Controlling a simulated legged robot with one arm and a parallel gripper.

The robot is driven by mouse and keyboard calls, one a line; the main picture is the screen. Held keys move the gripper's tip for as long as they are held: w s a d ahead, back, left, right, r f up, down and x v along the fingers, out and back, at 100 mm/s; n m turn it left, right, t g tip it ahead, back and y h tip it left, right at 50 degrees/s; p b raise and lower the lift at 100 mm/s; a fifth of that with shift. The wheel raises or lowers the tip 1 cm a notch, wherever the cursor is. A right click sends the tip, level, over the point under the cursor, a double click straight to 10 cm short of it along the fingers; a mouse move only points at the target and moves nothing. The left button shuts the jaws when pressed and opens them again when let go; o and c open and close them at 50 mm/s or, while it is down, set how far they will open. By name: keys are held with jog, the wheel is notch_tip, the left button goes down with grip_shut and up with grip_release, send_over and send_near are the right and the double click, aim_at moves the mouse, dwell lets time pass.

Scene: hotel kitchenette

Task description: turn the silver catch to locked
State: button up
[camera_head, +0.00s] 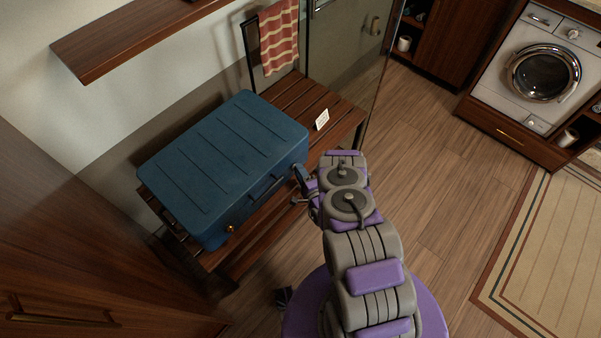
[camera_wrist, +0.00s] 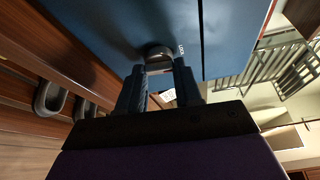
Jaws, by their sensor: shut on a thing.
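The blue case (camera_head: 215,150) lies closed on a slatted wooden rack, with a dark handle (camera_head: 266,188) on its front. My gripper (camera_head: 301,184) is at the right end of the case's front; my arm covers part of it there. In the wrist view my gripper (camera_wrist: 160,78) is shut on the silver catch (camera_wrist: 158,54), a rounded metal piece against the blue case wall (camera_wrist: 215,35). Small white lettering (camera_wrist: 181,49) is beside the catch, too small to read. The catch is hidden in the head view. A brass-coloured catch (camera_head: 230,228) is at the front's left end.
The wooden rack (camera_head: 345,116) holds a small white card (camera_head: 322,119) right of the case. A striped towel (camera_head: 278,38) hangs behind. A wooden shelf (camera_head: 135,40) juts from the wall at upper left. Open floor (camera_head: 440,180) lies to the right.

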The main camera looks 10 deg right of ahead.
jog(key=shift+s+a+f, duration=0.1)
jog(key=shift+s+f, duration=0.05)
jog(key=shift+f, duration=0.1)
dwell(0.3)
jog(key=o, duration=1)
jog(key=shift+o, duration=0.2)
jog(key=shift+r, duration=0.1)
